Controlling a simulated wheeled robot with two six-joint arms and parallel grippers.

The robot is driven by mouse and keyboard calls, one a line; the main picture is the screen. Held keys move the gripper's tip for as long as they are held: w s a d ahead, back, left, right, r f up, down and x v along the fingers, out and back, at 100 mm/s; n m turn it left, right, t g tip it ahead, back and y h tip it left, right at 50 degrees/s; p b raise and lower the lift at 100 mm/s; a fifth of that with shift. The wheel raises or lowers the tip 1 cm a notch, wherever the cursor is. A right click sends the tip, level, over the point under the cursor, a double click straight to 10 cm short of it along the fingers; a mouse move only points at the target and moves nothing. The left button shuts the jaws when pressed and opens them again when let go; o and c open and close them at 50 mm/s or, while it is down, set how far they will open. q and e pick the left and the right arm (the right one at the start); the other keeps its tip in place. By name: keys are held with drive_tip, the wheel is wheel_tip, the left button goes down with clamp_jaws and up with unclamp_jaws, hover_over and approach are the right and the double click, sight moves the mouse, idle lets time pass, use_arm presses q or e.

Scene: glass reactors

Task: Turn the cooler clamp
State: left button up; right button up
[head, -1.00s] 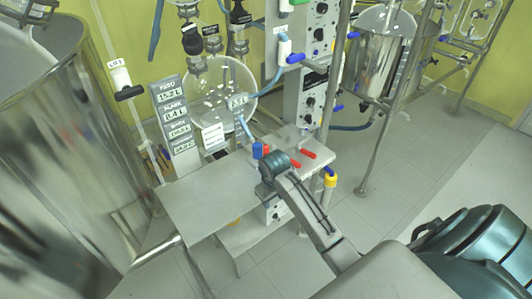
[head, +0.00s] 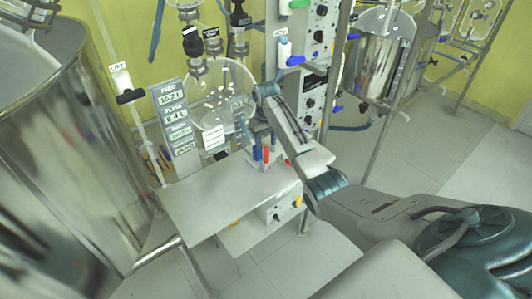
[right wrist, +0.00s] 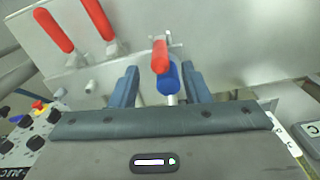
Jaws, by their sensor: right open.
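A blue clamp handle (head: 257,152) and a red clamp handle (head: 266,154) stand close together at the steel table's back edge. Which one is the cooler clamp, I cannot tell. In the right wrist view, the blue handle (right wrist: 168,77) and a red handle (right wrist: 160,56) overlap between the fingers of my right gripper (right wrist: 163,88). The gripper is open, one finger on each side, with gaps to the handles. In the head view, my right gripper (head: 259,135) points down over these handles, partly hidden by its arm. My left gripper is out of view.
Two more red handles (right wrist: 56,30) (right wrist: 98,20) lie to the left in the right wrist view. The steel table (head: 215,205) is bare in front. A glass vessel (head: 222,90), a label stand (head: 175,120) and control boxes (head: 315,100) stand behind. A large steel tank (head: 70,150) fills the left.

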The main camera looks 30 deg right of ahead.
sight(266, 154)
wheel_tip(266, 154, down, 7)
drive_tip(key=shift+r+p, duration=0.2)
drive_tip(key=shift+p, duration=0.35)
clamp_jaws()
